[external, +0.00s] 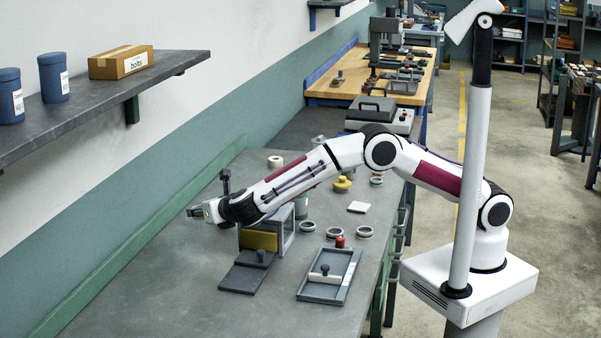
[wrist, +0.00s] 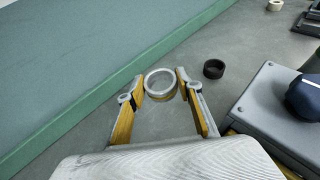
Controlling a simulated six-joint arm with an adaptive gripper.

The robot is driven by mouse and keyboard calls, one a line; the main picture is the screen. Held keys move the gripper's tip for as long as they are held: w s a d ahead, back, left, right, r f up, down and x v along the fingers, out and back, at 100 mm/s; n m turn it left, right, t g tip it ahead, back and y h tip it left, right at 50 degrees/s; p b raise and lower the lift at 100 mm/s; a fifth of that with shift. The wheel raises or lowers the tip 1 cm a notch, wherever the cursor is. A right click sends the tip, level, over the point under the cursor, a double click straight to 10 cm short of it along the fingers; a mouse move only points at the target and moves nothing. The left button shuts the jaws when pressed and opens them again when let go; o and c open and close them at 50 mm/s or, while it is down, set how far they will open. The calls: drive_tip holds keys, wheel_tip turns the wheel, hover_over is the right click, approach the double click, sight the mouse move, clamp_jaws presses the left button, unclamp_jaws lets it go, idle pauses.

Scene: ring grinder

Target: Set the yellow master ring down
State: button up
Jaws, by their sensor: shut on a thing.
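The yellow master ring (wrist: 160,84) sits between my fingertips in the wrist view, with a pale metallic rim and a yellow-tan outer side. My gripper (wrist: 161,88) is shut on it, one finger on each side. In the external view my gripper (external: 201,211) reaches out over the left part of the grey bench (external: 200,309), beyond the grey housing with a yellow front. The ring is too small there to make out clearly. I cannot tell the exact gap between the ring and the bench top.
A dark ring (wrist: 214,68) lies on the bench right of the held ring. The grey housing (external: 258,241) stands close by, with a dark plate (external: 243,277) before it. A tray (external: 321,292) and several rings lie further right. A green rail (external: 137,241) runs along the wall side.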

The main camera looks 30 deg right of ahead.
drive_tip(key=shift+s+a+f, duration=0.4)
drive_tip(key=shift+a+f, duration=0.2)
drive_tip(key=shift+f, duration=0.1)
hover_over(204, 257)
drive_tip(key=shift+w+a+f, duration=0.1)
drive_tip(key=shift+f, duration=3.05)
drive_tip(key=shift+f, duration=1.9)
drive_tip(key=shift+f, duration=0.1)
drive_tip(key=o, duration=1.2)
